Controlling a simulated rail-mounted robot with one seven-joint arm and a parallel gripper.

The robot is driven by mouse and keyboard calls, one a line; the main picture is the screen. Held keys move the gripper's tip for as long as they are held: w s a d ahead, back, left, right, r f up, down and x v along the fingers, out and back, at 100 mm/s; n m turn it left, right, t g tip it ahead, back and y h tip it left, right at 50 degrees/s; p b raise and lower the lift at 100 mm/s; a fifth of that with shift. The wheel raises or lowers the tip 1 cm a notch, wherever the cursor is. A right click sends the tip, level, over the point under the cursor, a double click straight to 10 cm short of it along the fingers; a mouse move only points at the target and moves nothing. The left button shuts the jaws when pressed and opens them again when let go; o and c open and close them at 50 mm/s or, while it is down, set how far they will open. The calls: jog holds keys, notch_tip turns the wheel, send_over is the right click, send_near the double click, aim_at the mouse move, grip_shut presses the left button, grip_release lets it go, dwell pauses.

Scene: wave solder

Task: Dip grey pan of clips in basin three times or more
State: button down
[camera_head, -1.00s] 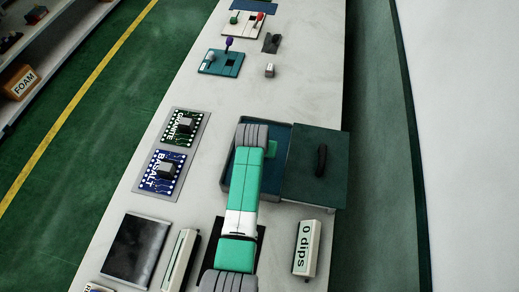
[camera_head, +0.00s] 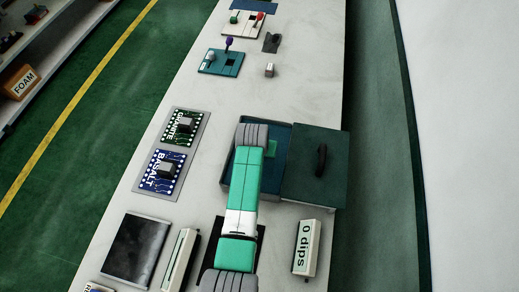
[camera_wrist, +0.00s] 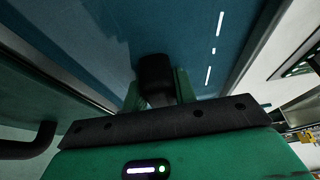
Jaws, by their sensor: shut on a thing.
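My gripper (camera_wrist: 158,86) has its two green fingers closed on a dark upright grip (camera_wrist: 156,70). This seems to be the handle of the grey pan, but the pan's body and its clips cannot be made out. Blue liquid of the basin fills most of the wrist view behind the grip. In the head view the teal basin (camera_head: 283,127) is partly covered by my arm. A small green piece, apparently part of my gripper (camera_head: 271,147), shows inside the basin's right part. The counter (camera_head: 306,248) reads "0 dips".
A dark green lid (camera_head: 330,190) with a black handle (camera_head: 321,160) lies right of the basin. A plate with green and blue boards (camera_head: 168,175) lies left. A dark square plate (camera_head: 135,247) is front left.

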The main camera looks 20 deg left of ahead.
notch_tip(320, 180, up, 7)
jog(key=p, duration=0.6)
jog(key=shift+f, duration=0.1)
jog(key=shift+f, duration=0.2)
dwell(1.4)
jog(key=shift+f+b, duration=2.4)
jog(key=shift+f, duration=0.8)
jog(key=shift+r, duration=0.15)
notch_tip(320, 180, up, 7)
jog(key=p, duration=0.6)
jog(key=shift+f, duration=0.3)
